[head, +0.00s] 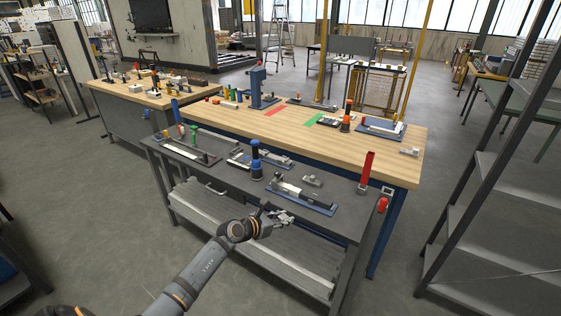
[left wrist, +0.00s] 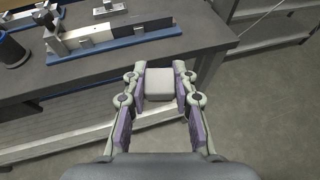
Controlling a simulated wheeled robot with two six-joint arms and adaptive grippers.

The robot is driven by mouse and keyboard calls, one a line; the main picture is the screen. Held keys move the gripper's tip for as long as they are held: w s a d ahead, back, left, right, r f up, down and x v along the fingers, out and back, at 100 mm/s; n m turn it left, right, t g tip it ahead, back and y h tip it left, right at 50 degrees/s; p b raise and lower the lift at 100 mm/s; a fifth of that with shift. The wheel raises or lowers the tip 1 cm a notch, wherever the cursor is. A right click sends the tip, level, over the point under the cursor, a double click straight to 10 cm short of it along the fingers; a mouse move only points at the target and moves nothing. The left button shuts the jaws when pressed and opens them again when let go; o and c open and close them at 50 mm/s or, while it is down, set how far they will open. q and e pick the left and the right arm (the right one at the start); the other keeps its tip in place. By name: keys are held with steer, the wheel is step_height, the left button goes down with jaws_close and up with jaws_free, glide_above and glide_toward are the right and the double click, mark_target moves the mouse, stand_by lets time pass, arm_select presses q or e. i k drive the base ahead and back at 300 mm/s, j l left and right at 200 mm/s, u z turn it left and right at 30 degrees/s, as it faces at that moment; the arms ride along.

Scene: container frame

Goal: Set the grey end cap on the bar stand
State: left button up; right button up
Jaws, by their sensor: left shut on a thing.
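My left gripper (head: 276,220) is in front of the near edge of the grey table. In the left wrist view its fingers (left wrist: 158,88) are shut on a small grey block, the grey end cap (left wrist: 160,83). The cap is clear of the tabletop, just off its edge. The bar stand (head: 303,197) lies on the grey table beyond the gripper: a blue base with a bar of dark and pale grey pieces along it. It also shows in the left wrist view (left wrist: 145,37), at upper left. My right gripper is not in view.
A loose grey block (head: 312,180) lies behind the stand. A dark blue and black cylinder (head: 256,160) stands to its left, and a red upright piece (head: 366,170) to its right. A wooden bench (head: 345,150) with more parts stands behind. The grey tabletop's front strip is clear.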

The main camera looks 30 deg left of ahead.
mark_target(338, 194)
steer(key=z, duration=2.7)
steer(key=k+j+z, duration=0.15)
steer(key=k+j, duration=0.4)
steer(key=k+j+z, duration=0.15)
steer(key=k+j, duration=0.3)
steer(key=k, duration=0.3)
